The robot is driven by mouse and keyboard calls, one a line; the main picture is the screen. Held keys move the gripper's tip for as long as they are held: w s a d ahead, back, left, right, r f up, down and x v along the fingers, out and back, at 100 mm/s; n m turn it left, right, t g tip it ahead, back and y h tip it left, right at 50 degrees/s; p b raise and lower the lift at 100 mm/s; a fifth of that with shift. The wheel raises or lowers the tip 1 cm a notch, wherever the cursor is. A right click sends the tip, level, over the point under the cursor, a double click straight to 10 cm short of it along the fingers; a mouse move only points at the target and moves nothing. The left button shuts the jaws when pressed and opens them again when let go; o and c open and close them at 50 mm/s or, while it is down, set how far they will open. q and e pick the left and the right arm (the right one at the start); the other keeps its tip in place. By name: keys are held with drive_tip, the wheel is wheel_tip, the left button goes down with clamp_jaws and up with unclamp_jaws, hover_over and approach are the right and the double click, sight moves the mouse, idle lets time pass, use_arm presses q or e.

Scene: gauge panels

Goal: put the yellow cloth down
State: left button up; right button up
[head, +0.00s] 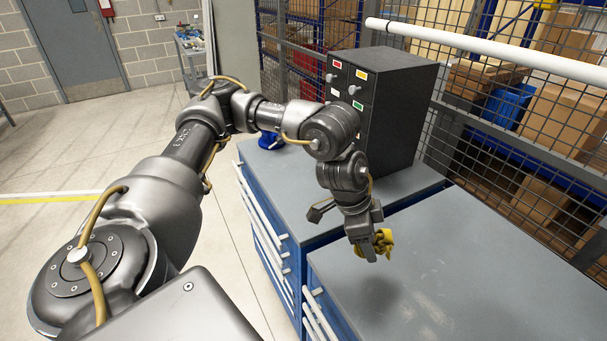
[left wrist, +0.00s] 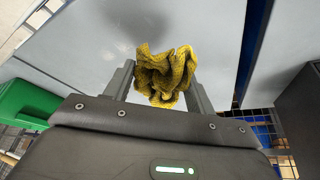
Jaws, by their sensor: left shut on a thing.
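The yellow cloth (head: 381,243) is a crumpled bundle held in my left gripper (head: 368,252). In the head view it hangs above the grey top of the nearer blue cabinet, and a dark shadow lies on that top below it. In the left wrist view the cloth (left wrist: 165,75) sits between the two fingers of the left gripper (left wrist: 160,88), with the pale grey top behind it. The gripper is shut on the cloth. My right gripper is not in either view.
The nearer blue cabinet's grey top (head: 480,270) is clear. Behind it stands another blue cabinet (head: 262,215) bearing a dark panel box (head: 405,105) with coloured labels and knobs. A mesh fence (head: 480,150) and a white rail (head: 490,48) run along the right side.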

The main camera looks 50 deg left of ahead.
use_arm(q)
drive_tip(key=w+a+n+t+y, duration=0.1)
drive_tip(key=w+a+n, duration=0.1)
drive_tip(key=w+a, duration=0.35)
drive_tip(key=w+a+n, duration=0.2)
drive_tip(key=w+a, duration=0.1)
drive_tip(key=a, duration=0.6)
drive_tip(key=s+a+n, duration=0.2)
drive_tip(key=a, duration=1)
drive_tip(key=s+a+r+n+y, duration=0.1)
drive_tip(key=s+a+n, duration=0.1)
drive_tip(key=a, duration=1)
drive_tip(key=shift+t+y+p, duration=0.3)
drive_tip(key=shift+t+p, duration=0.1)
drive_tip(key=shift+p, duration=0.05)
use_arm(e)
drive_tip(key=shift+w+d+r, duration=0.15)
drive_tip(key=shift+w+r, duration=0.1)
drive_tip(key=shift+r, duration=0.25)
use_arm(q)
drive_tip(key=shift+r, duration=0.1)
